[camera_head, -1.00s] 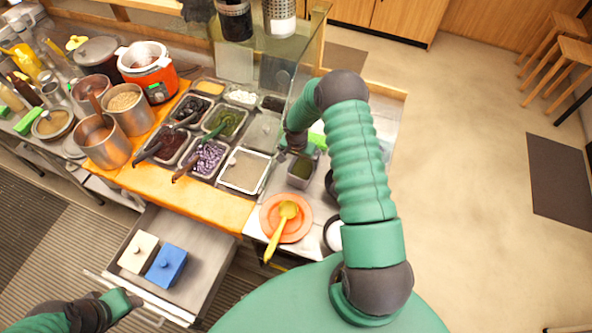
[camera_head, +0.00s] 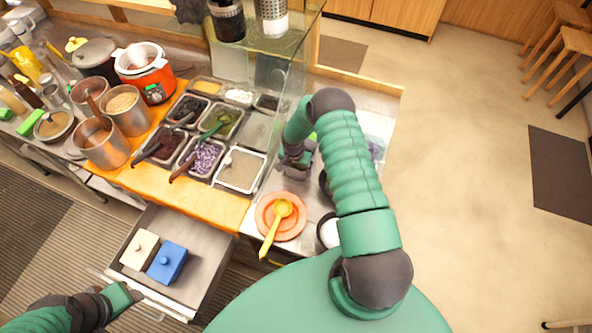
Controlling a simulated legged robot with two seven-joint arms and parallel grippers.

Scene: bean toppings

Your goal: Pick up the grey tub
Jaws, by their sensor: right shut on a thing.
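My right gripper (camera_head: 294,163) is over the counter at the right of the topping pans and points down. It is shut on the grey tub (camera_head: 297,174), of which only a little shows; the gripper and arm hide most of it. Whether the tub is clear of the counter cannot be told. My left gripper (camera_head: 128,293) is at the lower left, by the handle of the open drawer (camera_head: 207,225). Its fingers are too small to tell open from shut.
An orange plate (camera_head: 292,227) with a yellow ladle (camera_head: 275,226) lies just in front of the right gripper. Steel topping pans (camera_head: 241,170) lie to its left. A glass guard (camera_head: 283,90) stands behind. The drawer holds a white box (camera_head: 139,250) and a blue box (camera_head: 167,262).

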